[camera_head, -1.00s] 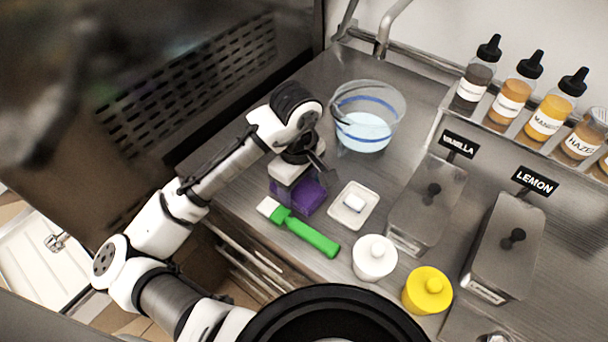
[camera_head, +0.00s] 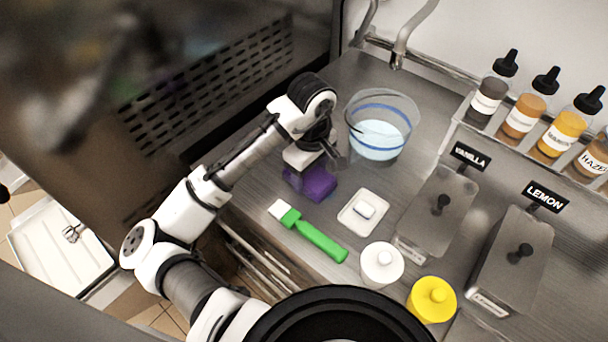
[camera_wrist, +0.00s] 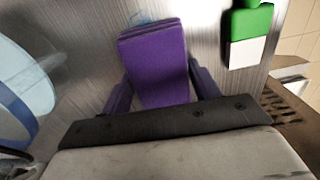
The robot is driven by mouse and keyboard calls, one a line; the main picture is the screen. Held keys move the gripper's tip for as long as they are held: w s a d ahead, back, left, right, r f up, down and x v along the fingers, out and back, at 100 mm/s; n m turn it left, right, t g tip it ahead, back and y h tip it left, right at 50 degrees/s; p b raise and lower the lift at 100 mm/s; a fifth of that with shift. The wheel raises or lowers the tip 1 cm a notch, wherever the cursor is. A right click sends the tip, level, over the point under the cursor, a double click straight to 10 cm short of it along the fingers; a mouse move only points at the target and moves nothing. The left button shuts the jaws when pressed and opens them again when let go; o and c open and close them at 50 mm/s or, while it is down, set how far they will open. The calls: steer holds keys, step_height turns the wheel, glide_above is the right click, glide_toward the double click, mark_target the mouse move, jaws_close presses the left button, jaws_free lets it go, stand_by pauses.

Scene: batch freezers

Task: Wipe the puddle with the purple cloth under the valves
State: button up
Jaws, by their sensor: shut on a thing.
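The purple cloth (camera_head: 318,182) is a folded block at my gripper's end on the steel counter. It also shows in the wrist view (camera_wrist: 155,62), between the two fingers. My gripper (camera_head: 307,172) is shut on the cloth and points down at the counter; the fingers show in the wrist view (camera_wrist: 160,92). I cannot tell whether the cloth touches the counter or is just above it. A faint bluish outline, possibly the puddle (camera_wrist: 142,19), shows just beyond the cloth in the wrist view. The valves are not in view.
A clear bucket of bluish liquid (camera_head: 379,128) stands right of my gripper. A green-handled brush (camera_head: 318,240), white dish (camera_head: 363,211), white jar (camera_head: 382,264) and yellow jar (camera_head: 432,299) lie in front. Lidded vanilla (camera_head: 436,215) and lemon (camera_head: 511,262) bins and several bottles are at right.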

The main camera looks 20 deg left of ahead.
steer(key=shift+w+d+f+p, duration=0.1)
steer(key=shift+w+d+p, duration=0.15)
steer(key=shift+w, duration=0.45)
steer(key=shift+w+d+r+p, duration=0.1)
steer(key=shift+w+d+p, duration=0.15)
steer(key=shift+w, duration=0.4)
steer(key=shift+w+d+f+p, duration=0.15)
steer(key=shift+w+d, duration=0.2)
steer(key=shift+w, duration=0.35)
steer(key=shift+s+a+f, duration=0.1)
steer(key=shift+s+a, duration=0.15)
steer(key=shift+s, duration=0.45)
steer(key=shift+s+a, duration=0.3)
steer(key=shift+s, duration=0.35)
steer(key=shift+s+a+f, duration=0.1)
steer(key=shift+s+a, duration=0.15)
steer(key=shift+s, duration=0.45)
steer(key=shift+s+a+r, duration=0.1)
steer(key=shift+s+a, duration=0.25)
steer(key=shift+s, duration=0.5)
steer(key=shift+s+a, duration=0.35)
steer(key=shift+s, duration=0.45)
steer(key=shift+r, duration=0.15)
steer(key=shift+w+r, duration=0.1)
steer(key=shift+r, duration=2.85)
steer(key=shift+r, duration=1.5)
